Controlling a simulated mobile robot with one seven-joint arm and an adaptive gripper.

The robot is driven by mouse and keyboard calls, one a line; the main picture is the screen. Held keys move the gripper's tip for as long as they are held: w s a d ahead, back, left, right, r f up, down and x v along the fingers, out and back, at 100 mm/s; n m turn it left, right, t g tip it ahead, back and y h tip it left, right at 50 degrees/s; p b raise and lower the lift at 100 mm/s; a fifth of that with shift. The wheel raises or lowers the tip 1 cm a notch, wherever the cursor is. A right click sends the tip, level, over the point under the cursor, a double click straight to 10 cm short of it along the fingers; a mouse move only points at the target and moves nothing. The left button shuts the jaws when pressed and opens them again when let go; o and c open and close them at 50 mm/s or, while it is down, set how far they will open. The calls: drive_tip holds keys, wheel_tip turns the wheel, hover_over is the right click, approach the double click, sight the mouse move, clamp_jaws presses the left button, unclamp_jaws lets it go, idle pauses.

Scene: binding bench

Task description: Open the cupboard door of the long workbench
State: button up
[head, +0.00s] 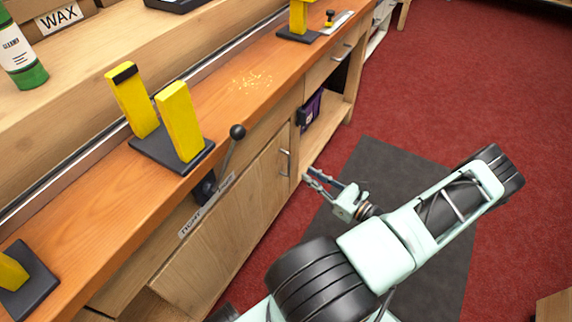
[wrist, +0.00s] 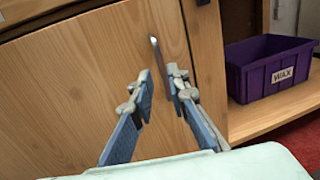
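The long workbench (head: 215,115) runs diagonally across the head view. Its light wooden cupboard door (head: 232,225) looks shut, flush with the bench front; it also fills the left of the wrist view (wrist: 70,90). A thin upright metal handle (head: 286,161) is near the door's right edge and shows in the wrist view (wrist: 157,52). My gripper (head: 307,176) is in front of the handle. In the wrist view my gripper (wrist: 158,76) is open and empty, its fingers either side of the handle's lower end line. I cannot tell whether they touch it.
A purple WAX bin (wrist: 270,70) sits on the open shelf right of the door. A black-knobbed lever (head: 237,132) sticks out from the bench front above the door. Yellow blocks on a dark base (head: 170,150) stand on top. A dark mat (head: 360,200) lies on red carpet (head: 470,80).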

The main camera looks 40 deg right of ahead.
drive_tip(key=b, duration=0.2)
hover_over(289, 175)
drive_tip(key=shift+w+d, duration=0.2)
drive_tip(key=shift+w, duration=0.05)
clamp_jaws()
